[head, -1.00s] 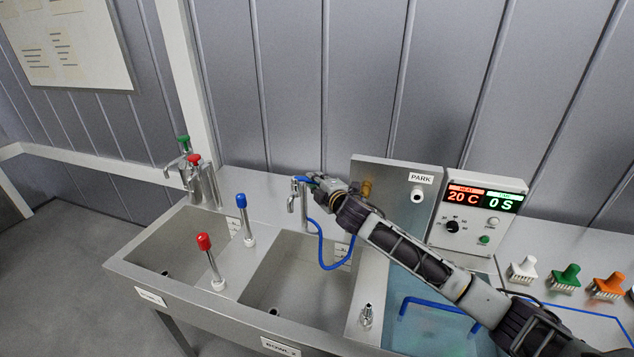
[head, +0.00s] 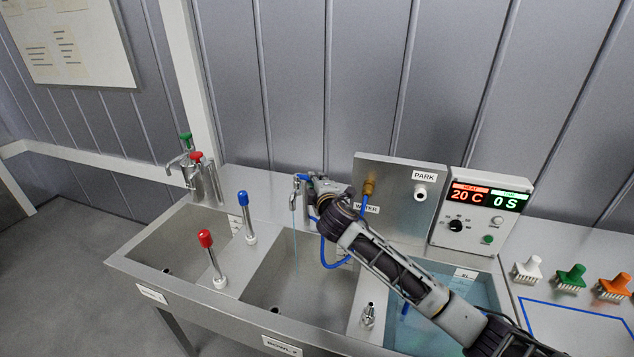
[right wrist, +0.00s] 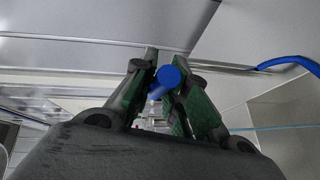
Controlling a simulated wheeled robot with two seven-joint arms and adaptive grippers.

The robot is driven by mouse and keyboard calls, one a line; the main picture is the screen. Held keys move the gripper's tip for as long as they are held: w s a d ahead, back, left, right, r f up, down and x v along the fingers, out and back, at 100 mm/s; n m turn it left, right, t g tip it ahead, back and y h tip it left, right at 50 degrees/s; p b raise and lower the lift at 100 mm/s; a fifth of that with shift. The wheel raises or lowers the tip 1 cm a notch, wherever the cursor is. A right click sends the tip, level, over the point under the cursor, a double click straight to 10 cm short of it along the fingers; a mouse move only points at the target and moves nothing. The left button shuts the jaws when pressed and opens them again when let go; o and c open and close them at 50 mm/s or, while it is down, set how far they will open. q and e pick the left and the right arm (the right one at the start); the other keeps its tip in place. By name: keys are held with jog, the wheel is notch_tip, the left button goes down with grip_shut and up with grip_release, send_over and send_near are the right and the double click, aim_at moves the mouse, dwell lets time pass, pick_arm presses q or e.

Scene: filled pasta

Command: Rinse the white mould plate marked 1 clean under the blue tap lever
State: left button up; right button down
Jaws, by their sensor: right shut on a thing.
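The tap (head: 299,191) stands at the back of the right-hand sink bowl. My right gripper (head: 312,184) is at its top, shut on the blue tap lever. In the right wrist view the lever's round blue end (right wrist: 168,77) sits between the two fingers (right wrist: 163,100). A thin bluish stream of water (head: 293,215) runs from the spout down into the bowl. I do not see the white mould plate marked 1 in any view. My left gripper is not in view.
A blue-topped post (head: 247,218) and a red-topped post (head: 211,259) stand between the bowls. A blue hose (head: 332,266) hangs behind my right arm. A water bath (head: 470,285) and control box (head: 480,215) are right. White, green and orange brush-like tools (head: 572,276) stand further right.

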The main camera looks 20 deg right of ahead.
jog(key=shift+f, duration=0.15)
jog(key=c, duration=1.4)
grip_release()
jog(key=shift+s, duration=0.15)
jog(key=s, duration=0.4)
jog(key=s+r, duration=0.1)
jog(key=s, duration=0.2)
jog(key=s+a, duration=0.1)
jog(key=s, duration=0.3)
jog(key=shift+s+r, duration=0.3)
jog(key=shift+r, duration=0.1)
